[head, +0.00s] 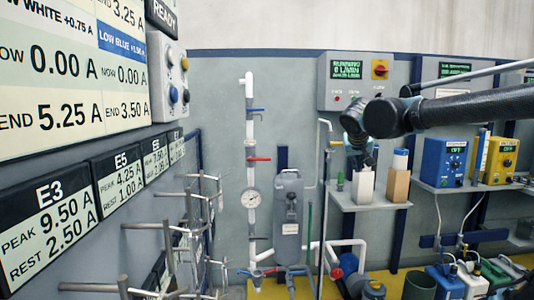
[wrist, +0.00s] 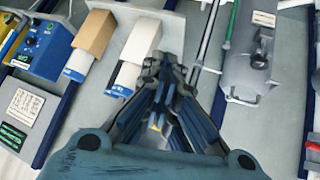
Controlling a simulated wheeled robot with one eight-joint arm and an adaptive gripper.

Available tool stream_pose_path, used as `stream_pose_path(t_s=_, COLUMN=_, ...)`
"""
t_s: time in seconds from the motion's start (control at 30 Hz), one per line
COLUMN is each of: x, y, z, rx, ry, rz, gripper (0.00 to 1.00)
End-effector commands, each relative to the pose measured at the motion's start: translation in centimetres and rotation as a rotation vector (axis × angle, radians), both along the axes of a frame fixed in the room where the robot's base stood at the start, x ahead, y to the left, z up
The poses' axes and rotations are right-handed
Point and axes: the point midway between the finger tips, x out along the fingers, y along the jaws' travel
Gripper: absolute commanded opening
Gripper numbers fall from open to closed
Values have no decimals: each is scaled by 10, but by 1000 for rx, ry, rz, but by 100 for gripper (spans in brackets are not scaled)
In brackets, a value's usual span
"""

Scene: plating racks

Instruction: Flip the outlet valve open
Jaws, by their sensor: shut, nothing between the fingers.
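Several valve levers show on the white pipework in the head view; no label I can read marks one as the outlet. A blue lever (head: 254,110) is near the top of the upright pipe and a red lever (head: 259,159) is lower down. Another blue lever (head: 246,273) and a red lever (head: 275,269) are near the bottom. My gripper (wrist: 162,68) is shut and empty in the wrist view. In the head view it hangs down beside the shelf, right of the pipework and apart from the levers.
A grey canister (head: 289,205) stands right of the gauge (head: 253,198). A shelf (head: 370,207) holds white and brown boxes close to my gripper. Metal rack arms (head: 150,226) stick out at left. A control panel (head: 355,82) is above. Containers crowd the yellow floor area.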

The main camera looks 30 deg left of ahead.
Motion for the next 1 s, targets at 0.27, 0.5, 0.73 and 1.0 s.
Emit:
stream_pose_path(t_s=0.27, x=-16, y=107, z=40, rx=69, ry=-98, rz=103, gripper=0)
stream_pose_path(t_s=0.5, x=-50, y=198, z=72, rx=146, ry=-169, rz=196, gripper=0)
stream_pose_path(t_s=0.73, x=-88, y=268, z=95, rx=215, ry=-216, rz=273, gripper=0)
stream_pose_path(t_s=1.0, x=-110, y=299, z=105, rx=251, ry=-235, rz=309, gripper=0)
